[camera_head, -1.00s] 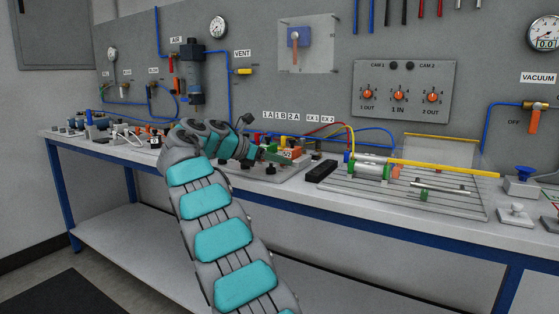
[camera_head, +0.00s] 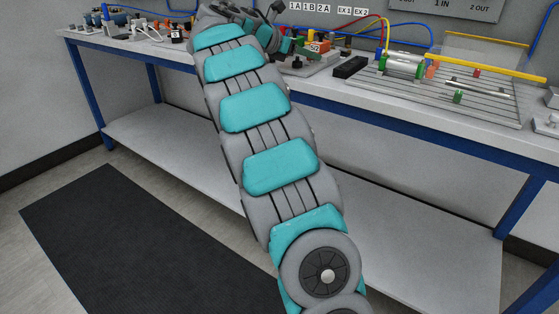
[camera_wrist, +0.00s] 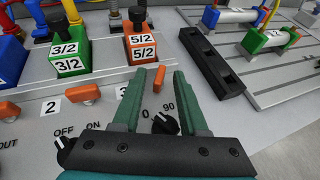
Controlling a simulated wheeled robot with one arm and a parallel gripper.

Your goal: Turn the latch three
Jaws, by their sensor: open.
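In the wrist view an orange latch (camera_wrist: 159,79) stands on a light panel, its long side near upright in the picture. A label to its left, partly hidden by my left finger, appears to read 3. My gripper (camera_wrist: 160,73) is open, with its two green fingers on either side of this latch in the picture. Nothing is held, and I cannot tell whether a finger touches it. A second orange latch (camera_wrist: 84,93), lying nearly crosswise, sits beside a label 2. A third orange latch (camera_wrist: 9,111) is at the left edge.
A black knob (camera_wrist: 164,124) marked 0 and 90 lies between my fingers, nearer the palm. An orange 5/2 block (camera_wrist: 141,44) and green 3/2 block (camera_wrist: 68,58) stand behind. A black bar (camera_wrist: 212,62) is at right. The workbench (camera_head: 400,92) holds a rod-and-cylinder rig.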

